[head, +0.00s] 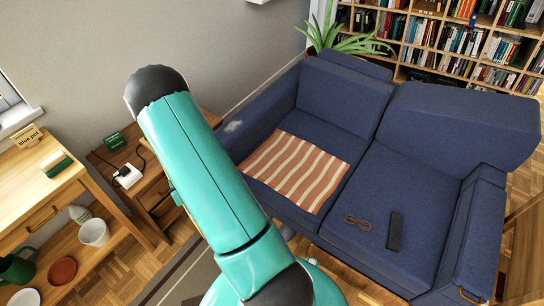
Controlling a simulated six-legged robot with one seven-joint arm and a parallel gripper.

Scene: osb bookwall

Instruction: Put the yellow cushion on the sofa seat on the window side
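A blue two-seat sofa (292,212) stands right of centre in the head view. Its left seat, on the side of the window (8,100), has a red-and-cream striped cloth (297,172) lying flat on it. Its right seat holds a dark remote (395,232) and a brown cord-like item or pair of glasses (357,222). I see no yellow cushion in this view. My teal arm crosses the middle of the picture and hides part of the floor and the sofa's left front. My gripper is not in view.
A side table (150,192) stands beside the sofa. Behind are a plant (345,42) and a bookcase (440,45).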

